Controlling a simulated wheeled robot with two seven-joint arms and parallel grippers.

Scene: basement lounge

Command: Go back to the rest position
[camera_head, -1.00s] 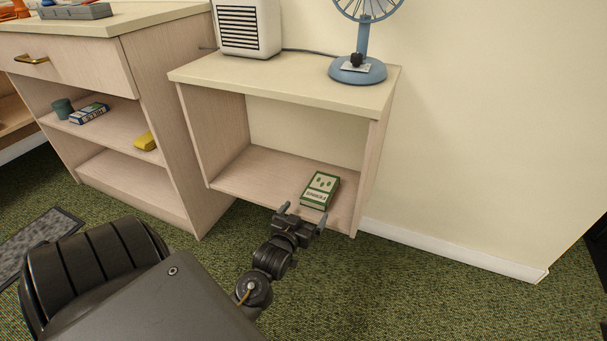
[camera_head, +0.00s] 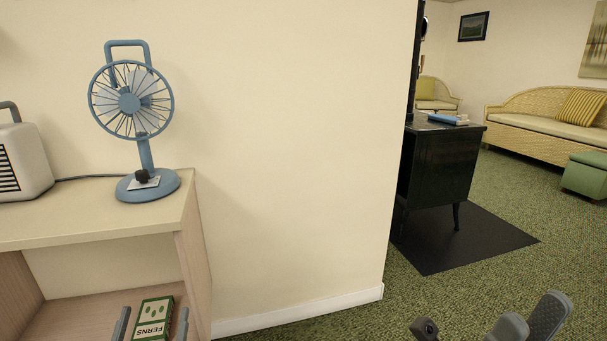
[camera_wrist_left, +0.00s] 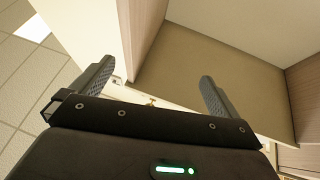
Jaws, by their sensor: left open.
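My left gripper (camera_head: 152,326) shows at the bottom left of the head view, only its two fingertips in frame. It is open, and the left wrist view shows nothing between its fingers (camera_wrist_left: 155,90). My right gripper (camera_head: 528,322) shows in part at the bottom right, cut off by the frame edge. Its opening is unclear.
A blue fan (camera_head: 131,103) and a white heater-like box (camera_head: 22,165) stand on the shelf unit's top (camera_head: 95,210). A wall fills the middle. Green carpet (camera_head: 370,322) lies clear at front right.

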